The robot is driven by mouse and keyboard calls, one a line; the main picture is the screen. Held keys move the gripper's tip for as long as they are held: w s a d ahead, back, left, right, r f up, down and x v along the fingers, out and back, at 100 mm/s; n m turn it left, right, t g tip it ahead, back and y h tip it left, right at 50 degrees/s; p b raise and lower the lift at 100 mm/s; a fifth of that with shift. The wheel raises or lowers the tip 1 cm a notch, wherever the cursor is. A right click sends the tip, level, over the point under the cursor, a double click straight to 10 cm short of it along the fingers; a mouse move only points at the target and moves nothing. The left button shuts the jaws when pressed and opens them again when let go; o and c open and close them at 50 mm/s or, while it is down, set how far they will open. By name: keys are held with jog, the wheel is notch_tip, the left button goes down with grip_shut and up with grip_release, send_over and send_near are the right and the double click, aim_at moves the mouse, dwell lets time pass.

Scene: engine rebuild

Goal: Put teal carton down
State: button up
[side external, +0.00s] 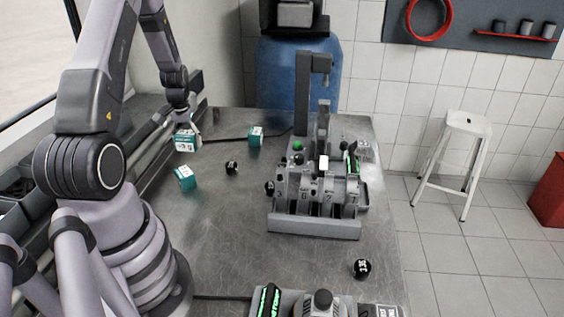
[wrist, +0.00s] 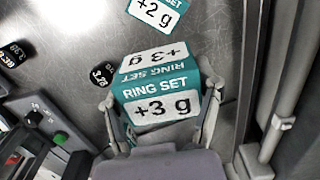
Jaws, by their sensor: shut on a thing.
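A teal and white carton (wrist: 160,90) marked "RING SET +3 g" sits between the two fingers of my gripper (wrist: 162,104) in the wrist view. My gripper is shut on it. In the side view the held carton (side external: 186,142) hangs under my gripper (side external: 190,128) at the left part of the metal table; whether its underside touches the table I cannot tell. Two more teal cartons stand on the table, one nearer the camera (side external: 185,178) and one to the right (side external: 255,136). One marked "+2 g" (wrist: 156,12) shows at the top of the wrist view.
A grey engine block fixture (side external: 315,195) stands on the right of the table (side external: 215,225). Small black cylinders lie about, one in mid-table (side external: 232,167) and one at front right (side external: 362,268). A tray device (side external: 320,302) is at the front edge. Bare table surrounds the cartons.

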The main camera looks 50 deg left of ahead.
send_over(200, 162)
notch_tip(200, 162, down, 7)
jog(key=shift+w+f, duration=0.1)
jog(key=shift+f, duration=1.45)
jog(key=shift+f, duration=0.15)
jog(key=o, duration=1.1)
jog(key=shift+o, duration=0.2)
